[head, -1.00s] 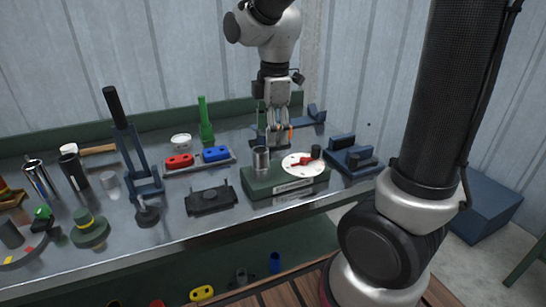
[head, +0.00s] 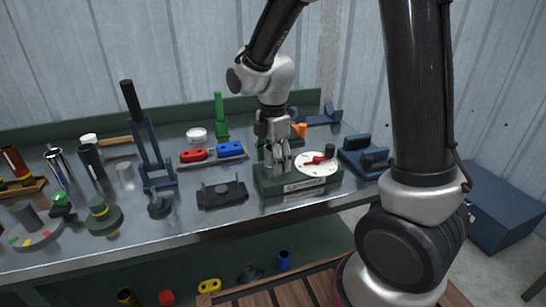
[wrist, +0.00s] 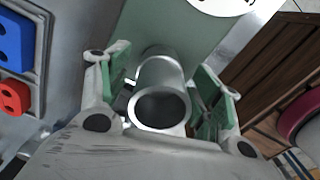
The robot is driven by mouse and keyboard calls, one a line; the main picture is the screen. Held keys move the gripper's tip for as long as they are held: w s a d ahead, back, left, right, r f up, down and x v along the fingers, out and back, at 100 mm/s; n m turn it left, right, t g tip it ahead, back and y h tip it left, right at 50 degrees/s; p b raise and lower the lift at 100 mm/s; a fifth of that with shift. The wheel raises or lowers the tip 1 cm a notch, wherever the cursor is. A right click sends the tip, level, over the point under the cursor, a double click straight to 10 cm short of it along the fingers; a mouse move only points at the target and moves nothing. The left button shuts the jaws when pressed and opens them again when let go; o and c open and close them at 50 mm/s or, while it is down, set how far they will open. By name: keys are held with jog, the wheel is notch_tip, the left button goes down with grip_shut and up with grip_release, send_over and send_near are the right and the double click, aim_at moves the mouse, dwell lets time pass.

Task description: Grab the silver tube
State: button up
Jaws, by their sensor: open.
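The silver tube (wrist: 161,78) stands on the green base of a device, its open end facing the camera in the wrist view. My gripper (wrist: 160,72) is open, with one green-padded finger on each side of the tube. A gap shows between the left pad and the tube; the right pad is close to it. In the head view my gripper (head: 277,168) points down over the left part of the green base (head: 300,190) and mostly hides the tube.
A white dial (head: 316,164) with a red pointer sits right of the tube on the same base. A tray with a red block (head: 193,155) and a blue block (head: 231,149) lies to the left. A dark blue fixture (head: 364,160) stands to the right.

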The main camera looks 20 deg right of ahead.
jog(key=shift+c, duration=0.2)
jog(key=c, duration=1.2)
